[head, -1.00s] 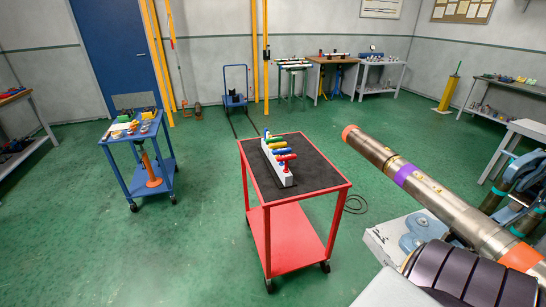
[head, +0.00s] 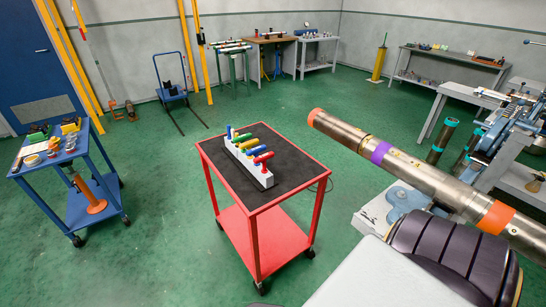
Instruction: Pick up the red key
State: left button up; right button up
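A red key (head: 263,158) sits at the near end of a white rack (head: 261,176) on the red cart (head: 272,196). Its handle lies across the top of the rack. Behind it in the same rack are a blue key (head: 256,150), a yellow key (head: 249,143) and a green key (head: 243,137). The far end of the rack is small and partly hidden, so I cannot make out every handle there. Neither of my grippers shows in the head view.
A long steel pipe (head: 400,165) with orange and purple bands reaches in from the right, close to the cart's right side. A blue cart (head: 55,160) with small items stands at left. Green floor (head: 160,190) is open between the carts.

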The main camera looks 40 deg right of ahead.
aim_at(264, 158)
jog(key=i+j+z, duration=0.3)
jog(key=i+z, duration=0.2)
jog(key=i+j+z, duration=0.45)
